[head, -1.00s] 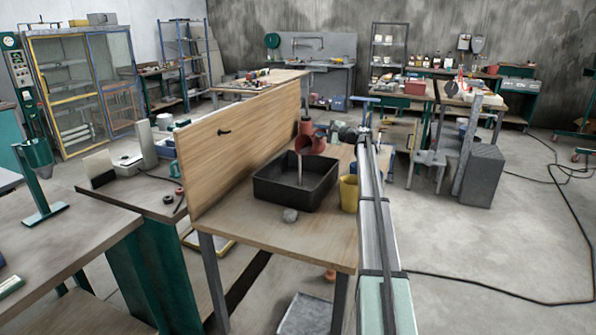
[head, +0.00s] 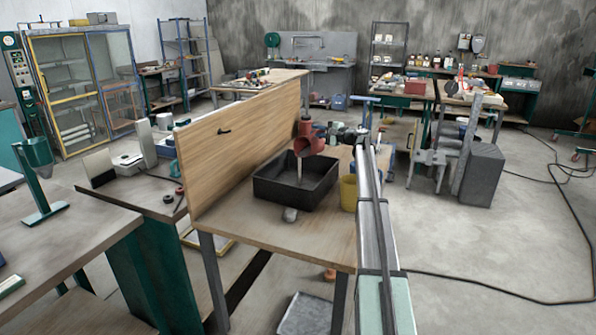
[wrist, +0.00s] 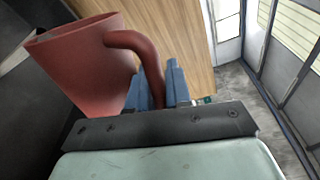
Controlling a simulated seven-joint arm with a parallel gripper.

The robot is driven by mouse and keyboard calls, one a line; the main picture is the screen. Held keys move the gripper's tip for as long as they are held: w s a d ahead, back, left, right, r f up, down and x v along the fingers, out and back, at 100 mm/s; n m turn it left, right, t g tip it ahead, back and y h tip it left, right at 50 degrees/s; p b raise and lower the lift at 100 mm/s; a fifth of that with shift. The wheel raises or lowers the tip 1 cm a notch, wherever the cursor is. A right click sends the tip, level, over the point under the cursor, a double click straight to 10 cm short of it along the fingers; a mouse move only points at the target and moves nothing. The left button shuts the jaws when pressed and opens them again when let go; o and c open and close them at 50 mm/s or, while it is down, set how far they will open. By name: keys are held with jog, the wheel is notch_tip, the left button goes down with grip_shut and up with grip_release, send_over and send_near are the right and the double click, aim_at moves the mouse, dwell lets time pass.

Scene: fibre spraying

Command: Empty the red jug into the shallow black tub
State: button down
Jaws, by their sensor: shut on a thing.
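The red jug (head: 309,141) is tipped over the shallow black tub (head: 268,188) in the head view. A thin pale stream runs from the jug's mouth down into the tub. The tub stands on the wooden table. My gripper (head: 344,134) is right of the jug and above the table. In the wrist view, the blue fingers of my gripper (wrist: 160,82) are shut on the handle of the red jug (wrist: 85,65). The jug's contents and the level in the tub cannot be seen.
A yellow cup (head: 348,192) stands just right of the tub. A grey lump (head: 290,214) lies in front of the tub. An upright wooden board (head: 235,150) borders the table's left side. The front of the table (head: 275,236) is clear.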

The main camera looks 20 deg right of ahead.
jog(key=shift+s+a+n, duration=0.35)
jog(key=shift+a+n, duration=0.05)
jog(key=shift+a, duration=0.15)
jog(key=shift+s+a+r+n+p, duration=0.3)
jog(key=shift+a+r+n, duration=0.1)
jog(key=shift+a+n, duration=0.2)
jog(key=shift+s+a+r+n+p, duration=0.25)
jog(key=shift+s+a+r+n, duration=0.15)
jog(key=shift+n, duration=0.2)
dwell(0.9)
jog(key=d+m, duration=0.1)
jog(key=w+d+f+m, duration=0.1)
jog(key=w+d+m, duration=0.1)
jog(key=shift+w+d+f, duration=0.1)
jog(key=shift+w+f, duration=0.15)
jog(key=shift+f, duration=0.05)
jog(key=shift+d+m, duration=0.25)
jog(key=shift+m, duration=0.05)
